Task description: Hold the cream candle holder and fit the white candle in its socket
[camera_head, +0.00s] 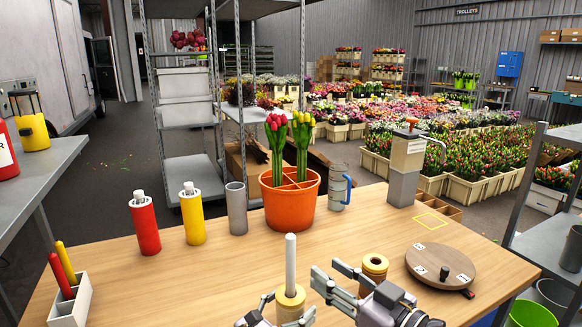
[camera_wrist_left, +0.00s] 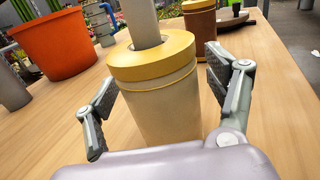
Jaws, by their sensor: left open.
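The cream candle holder (camera_head: 290,303), with a yellow rim, stands upright at the table's front. The white candle (camera_head: 290,262) stands upright with its lower end in the holder's top opening; how deep it sits is hidden. My left gripper (camera_head: 288,308) is open around the holder. In the left wrist view, the holder (camera_wrist_left: 160,103) is between the spread fingers, with gaps on both sides, and the candle (camera_wrist_left: 143,20) rises from its socket. My right gripper (camera_head: 327,269) is open and empty, just right of the candle and holder.
A brown candle holder (camera_head: 374,266) stands right of my right gripper. A round wooden board (camera_head: 441,265) lies farther right. An orange tulip pot (camera_head: 290,205), red bottle (camera_head: 145,228), yellow bottle (camera_head: 192,218) and grey cylinder (camera_head: 237,210) stand behind. Bare tabletop lies left of the cream holder.

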